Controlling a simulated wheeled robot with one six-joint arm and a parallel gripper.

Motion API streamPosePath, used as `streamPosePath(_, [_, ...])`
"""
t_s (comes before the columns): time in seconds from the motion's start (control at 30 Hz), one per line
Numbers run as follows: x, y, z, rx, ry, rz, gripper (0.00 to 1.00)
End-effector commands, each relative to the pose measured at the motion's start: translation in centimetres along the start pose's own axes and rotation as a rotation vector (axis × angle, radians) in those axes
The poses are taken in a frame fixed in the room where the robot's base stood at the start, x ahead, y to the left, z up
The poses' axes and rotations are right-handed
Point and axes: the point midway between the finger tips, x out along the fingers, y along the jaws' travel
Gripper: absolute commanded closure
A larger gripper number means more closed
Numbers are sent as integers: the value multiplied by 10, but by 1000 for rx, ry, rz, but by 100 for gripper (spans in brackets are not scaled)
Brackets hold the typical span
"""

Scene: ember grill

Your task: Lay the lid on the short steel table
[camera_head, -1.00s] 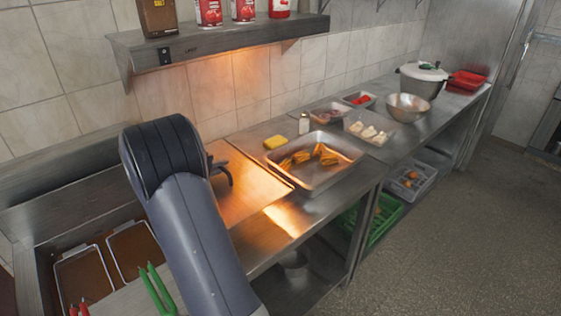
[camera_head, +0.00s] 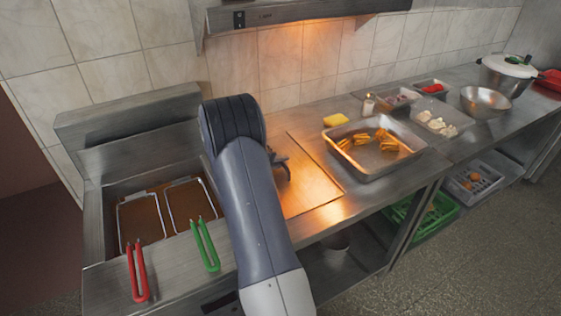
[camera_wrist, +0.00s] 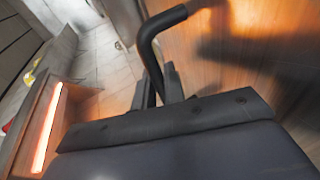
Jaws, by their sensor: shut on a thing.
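My gripper (camera_wrist: 162,88) is shut on a dark bent handle (camera_wrist: 150,40), whose upper end curves right in the wrist view. The handle also shows in the head view (camera_head: 282,164), just right of my arm. A flat, orange-lit metal panel (camera_head: 312,180), apparently the lid, lies below and beside the handle. My arm hides its left part. It appears flat on the steel table (camera_head: 335,215), between the fryer and the food tray; whether it touches the top is hard to tell. The handle's joint with the panel is hidden.
An open fryer (camera_head: 98,235) with two baskets stands left, with red tongs (camera_head: 136,272) and green tongs (camera_head: 205,245) at its front. A steel tray (camera_head: 375,168) of food sits right of the panel, a yellow sponge (camera_head: 335,120) behind it. A lit shelf (camera_head: 300,15) hangs above.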

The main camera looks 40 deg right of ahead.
Motion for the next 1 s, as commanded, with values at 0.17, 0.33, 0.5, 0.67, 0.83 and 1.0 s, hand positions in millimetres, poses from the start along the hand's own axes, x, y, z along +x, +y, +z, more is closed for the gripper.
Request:
streamPosePath(0.17, [0,0,0,1,0,2,100])
streamPosePath(0.33, [0,-1,0,1,0,0,77])
streamPosePath(0.5, [0,-1,0,0,0,0,67])
streamPosePath(0.67, [0,-1,0,0,0,0,67])
streamPosePath(0.83, [-8,0,-1,0,3,0,67])
streamPosePath(1.0, [-40,0,-2,0,6,0,67])
